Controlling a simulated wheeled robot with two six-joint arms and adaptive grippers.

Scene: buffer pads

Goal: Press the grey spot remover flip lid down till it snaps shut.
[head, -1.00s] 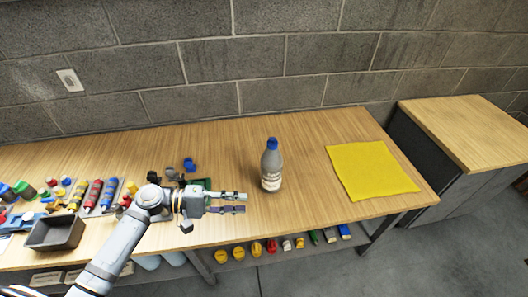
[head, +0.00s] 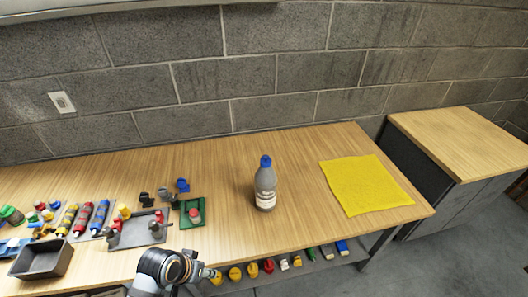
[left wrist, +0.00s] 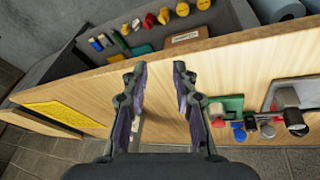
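The grey spot remover bottle (head: 265,190) stands upright on the wooden workbench, with a pale label and a blue lid (head: 265,161) on top. Whether the lid is fully shut is too small to tell. My left gripper (left wrist: 158,68) is open, its two fingers apart with only bare wood between their tips. In the head view its arm is at the bottom edge, left of and nearer than the bottle, and most of the gripper is cut off or hidden. I cannot clearly make out the bottle in the left wrist view. My right gripper is in neither view.
A yellow mat (head: 362,184) lies right of the bottle. To the left are a green tray (head: 185,214), a grey tray (head: 151,239), small blue parts (head: 182,185) and a dark bin (head: 40,259). Several small items sit on the lower shelf. The bench around the bottle is clear.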

